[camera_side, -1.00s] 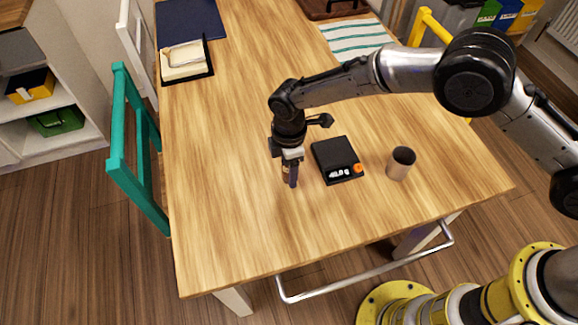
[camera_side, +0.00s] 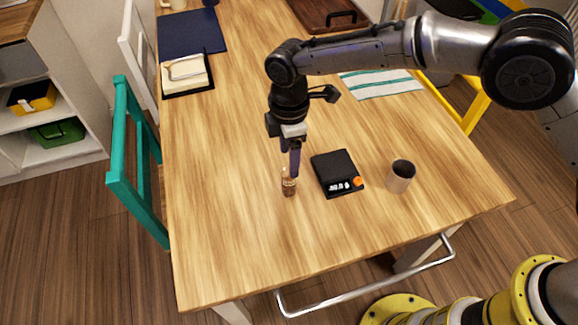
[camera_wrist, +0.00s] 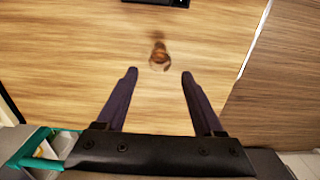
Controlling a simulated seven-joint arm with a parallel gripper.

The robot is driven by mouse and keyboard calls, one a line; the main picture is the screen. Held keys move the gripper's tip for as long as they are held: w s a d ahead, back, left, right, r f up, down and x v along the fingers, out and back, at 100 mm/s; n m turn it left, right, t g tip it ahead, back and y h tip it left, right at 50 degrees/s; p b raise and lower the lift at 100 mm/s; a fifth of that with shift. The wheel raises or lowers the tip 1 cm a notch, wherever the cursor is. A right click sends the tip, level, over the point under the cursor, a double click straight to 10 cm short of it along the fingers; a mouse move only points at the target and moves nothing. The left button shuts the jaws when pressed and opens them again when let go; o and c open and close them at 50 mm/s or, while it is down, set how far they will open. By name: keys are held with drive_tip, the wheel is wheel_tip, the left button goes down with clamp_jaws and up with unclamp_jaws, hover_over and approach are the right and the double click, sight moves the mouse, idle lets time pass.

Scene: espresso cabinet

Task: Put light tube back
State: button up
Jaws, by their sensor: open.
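A small brown tube (camera_side: 289,187) stands on the bare wooden table, left of the black scale. In the wrist view the tube (camera_wrist: 159,56) shows just beyond and between my fingertips, with nothing gripping it. My gripper (camera_side: 294,174) points down above the tube in the side view, its dark fingers partly in front of the tube's top. In the wrist view my gripper (camera_wrist: 160,74) is open, with a wide empty gap between the two fingers. No holder for the tube can be made out.
A black scale (camera_side: 334,168) with an orange knob and a beige cup (camera_side: 400,178) stand right of the tube. A striped towel (camera_side: 382,84), a brown tray (camera_side: 312,17), a blue mat (camera_side: 190,38) and a black-edged tray (camera_side: 206,83) lie farther back. The table's middle is clear.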

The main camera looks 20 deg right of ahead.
drive_tip(key=shift+r, duration=0.95)
drive_tip(key=s+d+r+m+t+y, duration=0.1)
drive_tip(key=s+d+r+m, duration=0.25)
drive_tip(key=d+r, duration=0.65)
drive_tip(key=s+d+r+m+t, duration=0.1)
drive_tip(key=s+d+r+m, duration=0.1)
drive_tip(key=d+r+m, duration=0.55)
drive_tip(key=s+d+m+t+h, duration=0.1)
drive_tip(key=s+d+m+t, duration=0.2)
drive_tip(key=s+d, duration=1.6)
drive_tip(key=s+m, duration=0.2)
drive_tip(key=m, duration=0.2)
drive_tip(key=shift+f+t, duration=0.3)
drive_tip(key=shift+f, duration=0.05)
